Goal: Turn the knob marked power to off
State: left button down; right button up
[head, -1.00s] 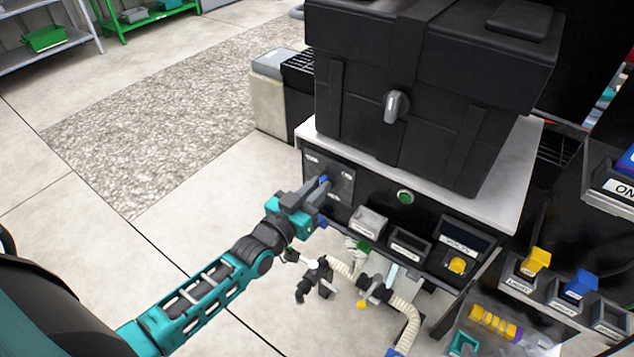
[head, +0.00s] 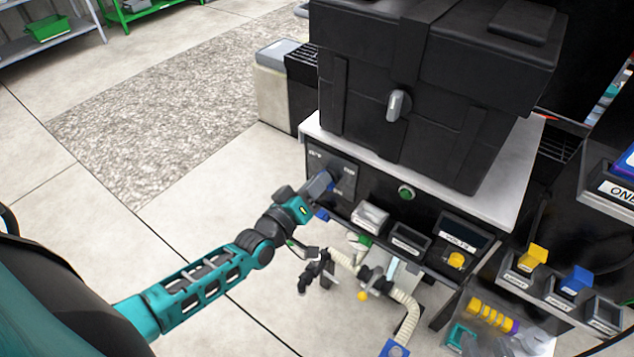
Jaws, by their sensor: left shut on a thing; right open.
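The dark control panel (head: 347,165) is on the left part of the front of the white-topped bench. Small white labels show on it, too small to read. My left gripper (head: 327,183) is at the panel, shut on the knob, which shows only as a bit of blue (head: 333,187) by the fingers. The gripper hides most of the knob, so I cannot tell which label it points at. My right gripper is not in view.
A large black case (head: 420,95) stands on the white bench top (head: 507,205). A green button (head: 406,192) and small bins (head: 370,215) are right of the panel. Cream hoses (head: 405,312) hang below. The floor at left is clear.

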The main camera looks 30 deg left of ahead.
dwell(0.5)
pick_arm(q)
jog(key=c, duration=1.1)
grip_release()
jog(key=s+a+p, duration=0.1)
jog(key=s+p, duration=0.1)
jog(key=s, duration=1)
jog(key=shift+s+a, duration=0.4)
